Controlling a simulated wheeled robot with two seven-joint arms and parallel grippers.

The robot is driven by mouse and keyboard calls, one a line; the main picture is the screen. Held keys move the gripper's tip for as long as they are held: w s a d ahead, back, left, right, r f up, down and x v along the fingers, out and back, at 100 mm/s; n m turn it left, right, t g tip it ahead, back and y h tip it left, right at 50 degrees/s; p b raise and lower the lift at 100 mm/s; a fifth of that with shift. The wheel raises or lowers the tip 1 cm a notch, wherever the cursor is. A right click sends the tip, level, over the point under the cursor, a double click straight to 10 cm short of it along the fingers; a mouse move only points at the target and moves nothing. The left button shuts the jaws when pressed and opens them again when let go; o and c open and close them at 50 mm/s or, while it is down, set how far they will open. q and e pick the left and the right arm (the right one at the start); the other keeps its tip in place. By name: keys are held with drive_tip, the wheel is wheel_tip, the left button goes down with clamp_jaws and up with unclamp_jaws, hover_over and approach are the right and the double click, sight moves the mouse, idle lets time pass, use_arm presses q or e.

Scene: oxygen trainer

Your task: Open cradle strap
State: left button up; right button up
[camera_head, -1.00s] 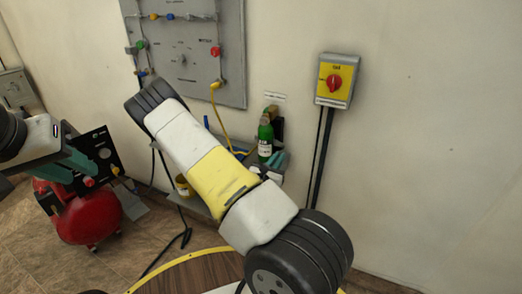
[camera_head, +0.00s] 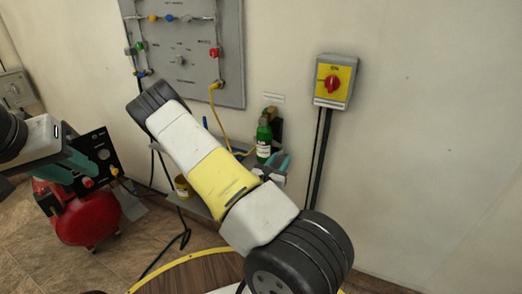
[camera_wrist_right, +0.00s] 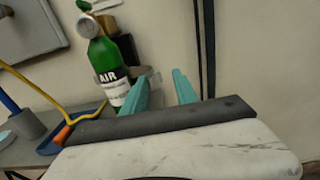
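A green bottle (camera_head: 264,141) with an AIR label stands upright against a dark wall cradle (camera_head: 277,131). In the right wrist view the bottle (camera_wrist_right: 107,62) is left of my fingers. A greyish band (camera_wrist_right: 113,75), which looks like the cradle strap, shows at the bottle's side; whether it is fastened I cannot tell. My right gripper (camera_head: 281,160) is just right of the bottle's lower part. In the right wrist view its two teal fingers (camera_wrist_right: 164,75) are apart with nothing clearly between them. My left gripper (camera_head: 72,163) is at the far left, by the compressor; its fingertips are unclear.
A yellow hose (camera_head: 226,125) runs from the wall panel (camera_head: 190,45) towards the bottle. A red-knobbed switch box (camera_head: 335,81) with cables is to the right. A red compressor (camera_head: 88,216) stands left.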

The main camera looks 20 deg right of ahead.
drive_tip(key=shift+a+r, duration=0.1)
drive_tip(key=shift+r, duration=0.05)
drive_tip(key=v, duration=0.7)
drive_tip(key=shift+s+a, duration=0.2)
drive_tip(key=shift+s, duration=0.05)
drive_tip(key=s+d+r+m+g+h, duration=0.1)
drive_tip(key=s+d+r+m+g, duration=0.3)
drive_tip(key=s+r+m+g, duration=0.75)
drive_tip(key=s+a+m+g+y, duration=0.35)
drive_tip(key=a+m+y, duration=0.2)
drive_tip(key=m, duration=0.35)
drive_tip(key=a+r+m+t+y, duration=0.5)
drive_tip(key=a+r+t+y, duration=0.4)
drive_tip(key=a+r, duration=0.5)
drive_tip(key=shift+w+a+r+y, duration=0.15)
drive_tip(key=shift+a+r+y, duration=0.1)
drive_tip(key=shift+r+y, duration=0.65)
